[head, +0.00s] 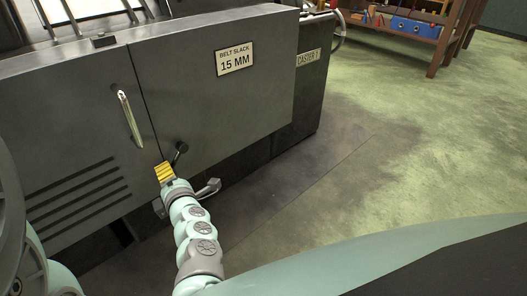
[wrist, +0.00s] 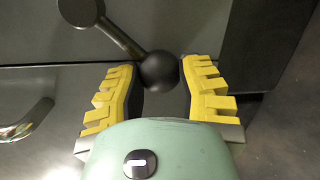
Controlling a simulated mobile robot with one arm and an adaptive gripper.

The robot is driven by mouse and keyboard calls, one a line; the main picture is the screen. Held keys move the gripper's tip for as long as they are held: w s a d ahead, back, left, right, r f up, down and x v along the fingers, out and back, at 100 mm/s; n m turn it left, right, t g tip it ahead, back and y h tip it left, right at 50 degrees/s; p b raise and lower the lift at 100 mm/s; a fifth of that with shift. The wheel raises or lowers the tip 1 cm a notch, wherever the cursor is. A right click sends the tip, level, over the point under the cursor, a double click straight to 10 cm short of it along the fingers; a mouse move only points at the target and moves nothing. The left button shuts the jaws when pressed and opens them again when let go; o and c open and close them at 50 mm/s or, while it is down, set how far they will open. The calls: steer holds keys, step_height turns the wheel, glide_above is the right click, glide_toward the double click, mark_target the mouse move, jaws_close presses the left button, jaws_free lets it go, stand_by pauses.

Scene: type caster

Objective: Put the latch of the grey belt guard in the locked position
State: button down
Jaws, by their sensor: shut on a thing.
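The grey belt guard (head: 205,110) is a large flat panel on the front of the machine, with a label reading "BELT SLACK 15 MM". Its latch (head: 181,147) is a small black lever with a round pivot near the panel's lower left edge. In the wrist view the latch (wrist: 120,38) slants from its pivot at top left down to a black ball knob (wrist: 158,71). My gripper (head: 165,172) has yellow ridged fingers and is at the lever's lower end. In the wrist view my gripper (wrist: 159,82) is shut on the ball knob, one finger on each side.
A second grey panel with vent slots and a metal handle (head: 130,118) lies left of the seam; the handle also shows in the wrist view (wrist: 27,120). A wooden rack (head: 415,30) with a blue box stands at the back right. The green floor (head: 400,150) is open.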

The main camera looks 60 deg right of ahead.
mark_target(149, 158)
steer(key=r+m+p, duration=0.1)
steer(key=p, duration=0.1)
steer(key=a+r+m+p, duration=0.1)
steer(key=p, duration=0.1)
steer(key=a+r+m+y+p, duration=0.1)
steer(key=r+p, duration=0.1)
steer(key=p, duration=0.1)
steer(key=shift+w+m, duration=0.3)
steer(key=r+m+p, duration=0.1)
steer(key=m+p, duration=0.1)
steer(key=p, duration=0.1)
steer(key=shift+w+a+r+y+p, duration=0.1)
steer(key=shift+a+r+y+p, duration=0.1)
steer(key=shift+y+p, duration=0.15)
steer(key=shift+r+m+y+p, duration=0.4)
steer(key=shift+m+p, duration=0.4)
steer(key=shift+p, duration=0.4)
steer(key=shift+r, duration=0.1)
steer(key=c, duration=1)
jaws_free()
steer(key=o, duration=0.3)
steer(key=shift+w+d, duration=0.1)
steer(key=shift+w, duration=0.1)
steer(key=shift+o, duration=1.2)
steer(key=shift+s, duration=0.25)
